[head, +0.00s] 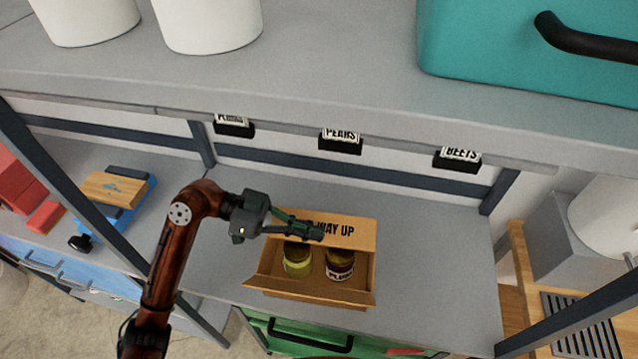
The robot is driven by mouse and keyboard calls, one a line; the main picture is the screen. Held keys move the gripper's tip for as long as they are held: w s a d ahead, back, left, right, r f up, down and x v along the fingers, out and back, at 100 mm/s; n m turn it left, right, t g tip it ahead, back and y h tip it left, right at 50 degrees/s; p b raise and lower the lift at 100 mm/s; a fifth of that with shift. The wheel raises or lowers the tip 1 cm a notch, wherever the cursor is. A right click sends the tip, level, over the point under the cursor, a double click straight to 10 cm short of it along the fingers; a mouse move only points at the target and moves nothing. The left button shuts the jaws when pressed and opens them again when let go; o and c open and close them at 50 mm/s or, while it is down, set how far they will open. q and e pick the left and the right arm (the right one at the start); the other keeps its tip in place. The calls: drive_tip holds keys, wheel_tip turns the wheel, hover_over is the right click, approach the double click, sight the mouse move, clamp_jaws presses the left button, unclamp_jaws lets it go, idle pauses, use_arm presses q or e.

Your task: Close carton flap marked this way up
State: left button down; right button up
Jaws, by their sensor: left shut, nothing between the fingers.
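An open cardboard carton (310,293) stands on the grey worktop. Its back flap (355,236) stands raised, and the part of the lettering that shows reads "WAY UP". Two jars sit inside: one with a yellow-green label (297,263) and one with a dark label (340,266). A front flap and a left side flap fold outward. My left gripper (318,234) is shut and empty, its fingers pointing right in front of the raised flap and covering the start of the lettering. Whether it touches the flap I cannot tell. My right gripper is not in view.
A grey shelf (330,95) overhangs the back, with label holders for pears (340,142) and beets (458,158). A teal case (500,50) and white containers (205,22) stand on it. The worktop right of the carton (435,270) is clear. A green drawer (310,338) lies below.

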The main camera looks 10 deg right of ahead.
use_arm(q)
wheel_tip(320, 180, up, 5)
drive_tip(key=p, duration=0.3)
drive_tip(key=shift+f, duration=0.1)
drive_tip(key=v, duration=0.8)
drive_tip(key=shift+a+f, duration=0.35)
drive_tip(key=shift+w+a+r, duration=0.2)
drive_tip(key=shift+a+r, duration=0.05)
drive_tip(key=shift+a, duration=0.4)
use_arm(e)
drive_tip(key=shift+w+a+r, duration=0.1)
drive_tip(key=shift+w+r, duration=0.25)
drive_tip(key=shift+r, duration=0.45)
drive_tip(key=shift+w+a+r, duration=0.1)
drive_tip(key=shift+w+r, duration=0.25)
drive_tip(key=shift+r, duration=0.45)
